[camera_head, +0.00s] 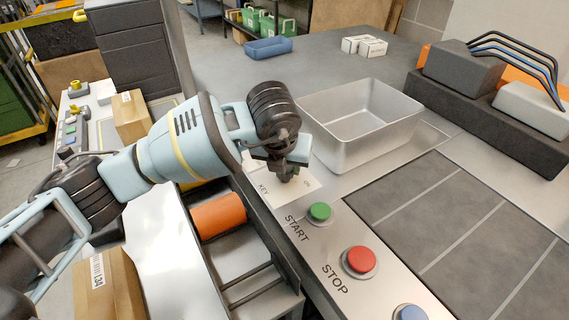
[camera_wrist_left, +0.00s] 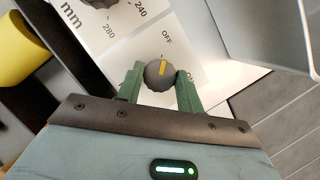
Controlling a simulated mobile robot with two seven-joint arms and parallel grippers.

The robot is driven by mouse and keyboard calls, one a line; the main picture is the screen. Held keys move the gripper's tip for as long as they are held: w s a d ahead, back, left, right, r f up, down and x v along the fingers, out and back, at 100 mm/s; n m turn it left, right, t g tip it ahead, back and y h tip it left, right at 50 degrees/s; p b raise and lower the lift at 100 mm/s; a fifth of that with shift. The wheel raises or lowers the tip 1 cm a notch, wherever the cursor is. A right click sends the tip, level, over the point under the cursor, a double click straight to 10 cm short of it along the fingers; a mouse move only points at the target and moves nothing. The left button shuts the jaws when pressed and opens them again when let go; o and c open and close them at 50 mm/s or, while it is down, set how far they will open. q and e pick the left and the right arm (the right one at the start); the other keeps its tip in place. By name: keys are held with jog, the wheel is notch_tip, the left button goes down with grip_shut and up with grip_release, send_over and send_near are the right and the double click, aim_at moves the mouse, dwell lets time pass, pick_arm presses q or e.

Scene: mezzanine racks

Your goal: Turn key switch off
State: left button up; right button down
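The key switch is a round dark grey knob (camera_wrist_left: 159,76) with a yellow pointer line, seen in the left wrist view. It sits on a white plate marked OFF and ON. The yellow line points up in that view, toward the small mark by OFF; ON lies to its right. My left gripper (camera_wrist_left: 159,86) has its green fingers on either side of the knob, with no clear gap. In the head view, my left gripper (camera_head: 287,175) reaches down onto the KEY plate (camera_head: 300,190) and hides the knob. My right gripper is not in view.
A green START button (camera_head: 320,213), a red STOP button (camera_head: 359,261) and a blue button (camera_head: 409,313) line the panel's front. A grey metal bin (camera_head: 365,145) stands close behind. A dial with numbers (camera_wrist_left: 98,3) is beside the key plate.

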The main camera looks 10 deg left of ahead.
pick_arm(q)
jog(key=o, duration=0.4)
jog(key=v, duration=0.8)
jog(key=shift+f, duration=0.15)
dwell(0.3)
